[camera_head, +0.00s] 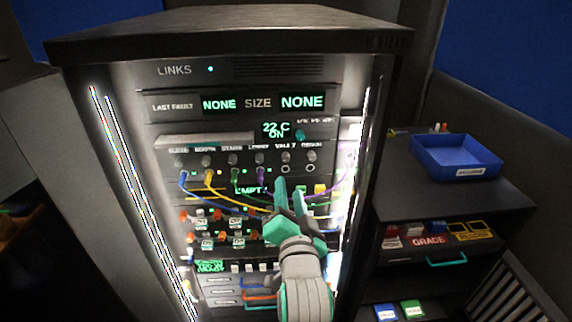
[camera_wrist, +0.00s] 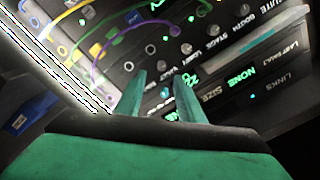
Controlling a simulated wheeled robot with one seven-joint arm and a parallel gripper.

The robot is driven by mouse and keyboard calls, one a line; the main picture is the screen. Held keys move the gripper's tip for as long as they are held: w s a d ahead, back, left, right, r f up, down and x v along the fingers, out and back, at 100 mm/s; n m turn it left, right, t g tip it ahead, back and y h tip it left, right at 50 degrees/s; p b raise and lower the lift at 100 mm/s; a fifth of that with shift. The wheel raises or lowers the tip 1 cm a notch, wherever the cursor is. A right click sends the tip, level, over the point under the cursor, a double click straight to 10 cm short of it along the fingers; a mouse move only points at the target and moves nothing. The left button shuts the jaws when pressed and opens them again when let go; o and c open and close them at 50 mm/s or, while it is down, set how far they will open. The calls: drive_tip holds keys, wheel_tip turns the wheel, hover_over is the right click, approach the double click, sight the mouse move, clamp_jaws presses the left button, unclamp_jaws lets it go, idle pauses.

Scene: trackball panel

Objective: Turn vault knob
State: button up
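The vault knob (camera_head: 286,156) is a small grey knob, fifth from the left in a labelled row on the rack panel in the head view. The label above it is small and blurred. An empty ring-shaped socket sits just below it. My gripper (camera_head: 291,187) has green fingers and is below the knob in the picture, apart from it. In the wrist view my gripper (camera_wrist: 160,84) shows a clear gap between its two fingers, with nothing held. The fingers point at the panel, and I cannot tell which knob lies nearest them there.
Blue, yellow, green and purple cables (camera_head: 325,201) hang from sockets across the panel near my gripper. Lit display screens (camera_head: 302,101) sit above the knobs. A blue tray (camera_head: 455,157) stands on the cabinet at right. The rack's bright side edge (camera_head: 352,150) is close on the right.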

sight(285, 160)
drive_tip(key=w, duration=1.1)
drive_tip(key=shift+r, duration=0.4)
clamp_jaws()
